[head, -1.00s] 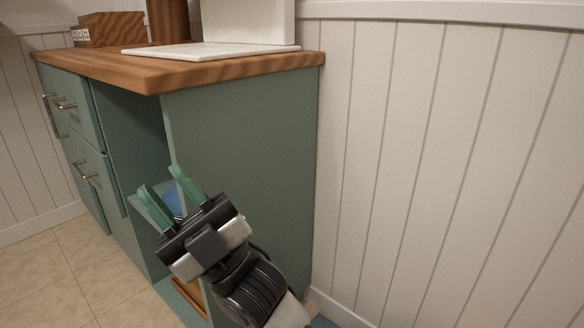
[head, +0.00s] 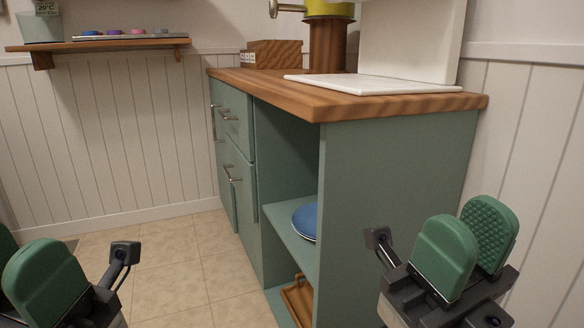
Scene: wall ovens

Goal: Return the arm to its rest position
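My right gripper (head: 470,243) shows at the lower right, in front of the cabinet's green side panel and the white wall. Its two green finger pads stand a little apart with nothing between them. My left gripper (head: 43,284) shows at the lower left over the tiled floor. One green finger pad is in full view and only a sliver of another shows at the picture's edge, so most of the gap is cut off. Neither gripper touches the cabinet in the picture.
A green cabinet (head: 390,190) with a wooden top stands ahead. Its open shelves hold a blue plate (head: 306,222) and a wooden tray (head: 297,300). A wall shelf (head: 100,44) hangs at the left. Tiled floor (head: 190,262) is clear left of the cabinet.

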